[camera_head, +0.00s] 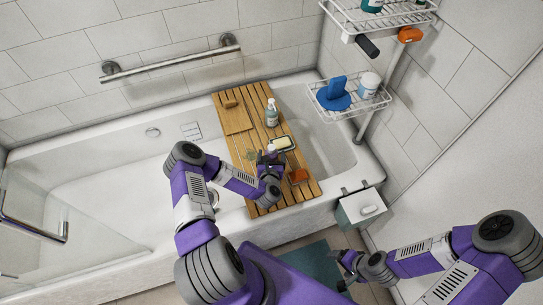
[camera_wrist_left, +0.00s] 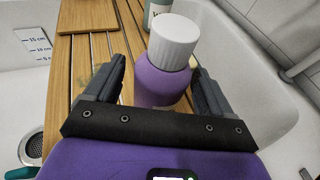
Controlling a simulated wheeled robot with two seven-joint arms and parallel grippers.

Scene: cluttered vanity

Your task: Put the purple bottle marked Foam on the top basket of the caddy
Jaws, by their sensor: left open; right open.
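A purple bottle (camera_wrist_left: 160,84) with a white ribbed cap stands upright on the wooden bath board, seen in the left wrist view. No marking is readable on it. My left gripper (camera_wrist_left: 158,72) is open, with one finger on each side of the bottle; I cannot tell whether they touch it. In the head view my left gripper (camera_head: 269,158) is over the board and mostly hides the bottle. The caddy's top basket (camera_head: 376,22) is a white wire shelf at the upper right, holding a teal bottle. My right gripper (camera_head: 345,266) is open and empty, low in front of the tub.
The board (camera_head: 235,140) spans the white tub and bears a pump bottle (camera_head: 271,113), a soap dish (camera_head: 283,144) and an orange item (camera_head: 298,176). The caddy's lower basket (camera_head: 345,113) holds a blue item (camera_head: 334,95) and a jar (camera_head: 369,84). A white box (camera_head: 360,207) hangs on the tub side.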

